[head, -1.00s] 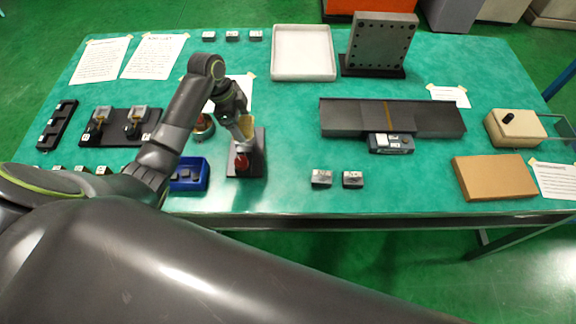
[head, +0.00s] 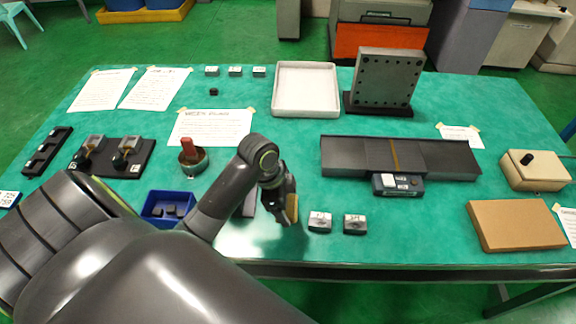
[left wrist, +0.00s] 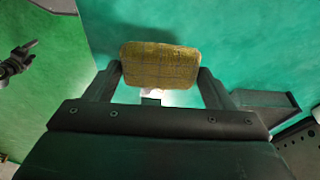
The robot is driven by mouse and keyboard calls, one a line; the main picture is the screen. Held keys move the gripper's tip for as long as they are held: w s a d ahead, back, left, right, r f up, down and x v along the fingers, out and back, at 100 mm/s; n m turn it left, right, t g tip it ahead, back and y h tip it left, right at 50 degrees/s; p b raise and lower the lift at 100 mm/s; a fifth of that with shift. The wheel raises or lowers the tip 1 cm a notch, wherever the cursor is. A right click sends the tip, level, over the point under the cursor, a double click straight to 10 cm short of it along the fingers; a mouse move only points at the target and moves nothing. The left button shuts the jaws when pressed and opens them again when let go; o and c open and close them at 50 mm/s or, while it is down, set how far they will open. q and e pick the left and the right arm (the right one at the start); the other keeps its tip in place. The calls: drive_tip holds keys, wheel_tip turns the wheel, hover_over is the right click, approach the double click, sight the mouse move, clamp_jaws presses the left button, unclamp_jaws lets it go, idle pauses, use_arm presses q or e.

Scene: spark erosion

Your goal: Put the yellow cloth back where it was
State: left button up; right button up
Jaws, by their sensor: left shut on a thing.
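My left gripper (head: 288,212) is shut on the yellow cloth (head: 293,208), over the table near its front edge, left of two small grey blocks. In the left wrist view, the cloth (left wrist: 158,65) is a flat yellow pad with a faint grid, held between both fingers. Green surface shows around it. The dark stand (head: 249,204) is mostly hidden behind my left arm. A dark pronged shape (left wrist: 15,62) at the left edge of the left wrist view looks like my right gripper; its opening is unclear. The head view does not show my right gripper.
Two grey blocks (head: 320,222) lie just right of my gripper. A blue bin (head: 150,212) and a round pot with a red handle (head: 191,160) lie left. A dark rail (head: 350,158), a white tray (head: 333,92) and a brown board (head: 515,226) are beyond or right.

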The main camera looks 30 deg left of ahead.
use_arm(q)
drive_tip(key=shift+f, duration=0.95)
wheel_tip(320, 180, down, 4)
drive_tip(key=shift+r, duration=0.25)
drive_tip(key=o, duration=1)
drive_tip(key=shift+f, duration=0.1)
drive_tip(key=shift+c, duration=0.2)
drive_tip(key=v, duration=1.2)
drive_tip(key=shift+p, duration=0.35)
